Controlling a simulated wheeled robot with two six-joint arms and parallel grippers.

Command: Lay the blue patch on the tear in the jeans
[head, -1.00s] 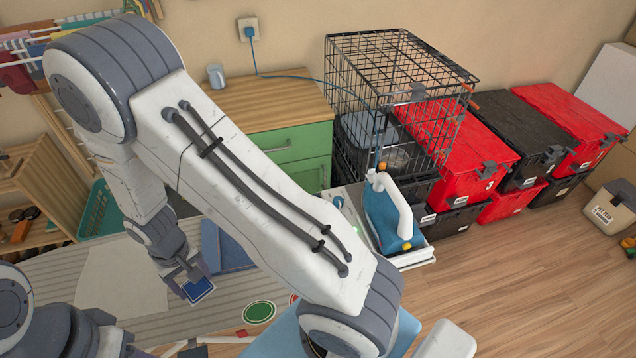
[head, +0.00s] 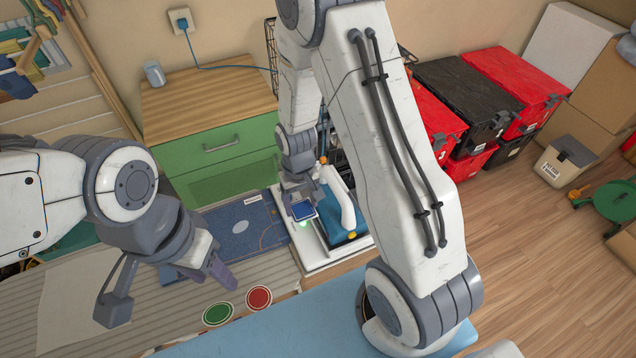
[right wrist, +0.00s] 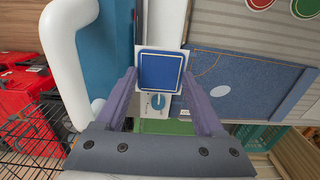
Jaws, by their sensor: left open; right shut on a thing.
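My right gripper (right wrist: 160,88) is shut on the blue patch (right wrist: 160,70), a rounded square with a pale border. In the head view the patch (head: 302,210) is above the white iron stand, to the right of the jeans. The blue denim jeans (head: 215,238) lie flat on the striped board. A pale oval, seemingly the tear (head: 240,226), shows on them; it also shows in the right wrist view (right wrist: 219,92), right of the patch and apart from it. My left gripper (head: 165,290) is open and empty above the board, left of the jeans.
A blue iron (head: 340,215) with a white handle stands on the white stand (head: 310,258), close beside my right gripper. Green (head: 218,314) and red (head: 259,298) discs lie on the striped board (head: 180,310). A green drawer cabinet (head: 215,165) stands behind.

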